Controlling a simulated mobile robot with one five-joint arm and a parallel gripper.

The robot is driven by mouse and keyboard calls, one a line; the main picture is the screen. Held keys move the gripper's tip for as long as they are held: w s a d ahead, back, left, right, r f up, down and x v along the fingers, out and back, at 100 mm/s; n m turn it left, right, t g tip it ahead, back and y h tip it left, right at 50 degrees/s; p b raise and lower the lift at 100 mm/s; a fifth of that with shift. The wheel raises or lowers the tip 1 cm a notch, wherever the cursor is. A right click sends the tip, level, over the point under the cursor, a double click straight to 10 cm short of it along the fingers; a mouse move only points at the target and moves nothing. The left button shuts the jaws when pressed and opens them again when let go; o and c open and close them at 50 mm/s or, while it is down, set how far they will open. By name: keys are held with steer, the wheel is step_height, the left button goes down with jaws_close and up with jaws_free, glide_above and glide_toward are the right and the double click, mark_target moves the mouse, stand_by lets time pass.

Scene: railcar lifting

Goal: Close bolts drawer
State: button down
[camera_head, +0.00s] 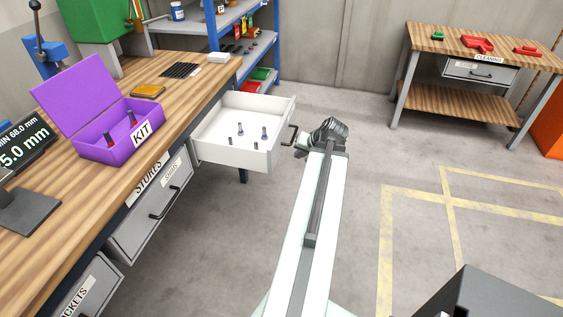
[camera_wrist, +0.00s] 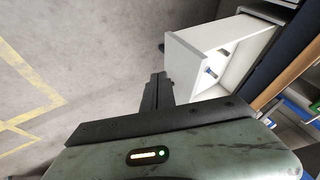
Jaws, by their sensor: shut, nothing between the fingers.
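The white drawer (camera_head: 262,160) is pulled well out from the wooden workbench and holds several small upright bolts (camera_head: 264,131). Its dark handle (camera_head: 293,135) is on the front panel, facing right. No label on this drawer is readable. My gripper (camera_head: 301,146) is beside the handle, just outside the front panel. Its tip is small here, and I cannot tell whether it touches the handle. In the wrist view my gripper (camera_wrist: 157,80) has its dark fingers together and empty, beside the drawer front (camera_wrist: 185,70).
The workbench (camera_head: 60,212) carries an open purple KIT box (camera_head: 117,140) and a display (camera_head: 22,145). Closed grey drawers (camera_head: 150,218) sit below its top, left of the open drawer. A blue shelf rack stands behind. A cleaning bench (camera_head: 470,44) is at back right.

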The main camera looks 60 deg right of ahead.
steer(key=w+f+b, duration=0.7)
steer(key=w+f, duration=0.1)
steer(key=w, duration=0.1)
steer(key=shift+w+d+b, duration=0.2)
steer(key=shift+d+b, duration=0.1)
steer(key=shift+d, duration=0.1)
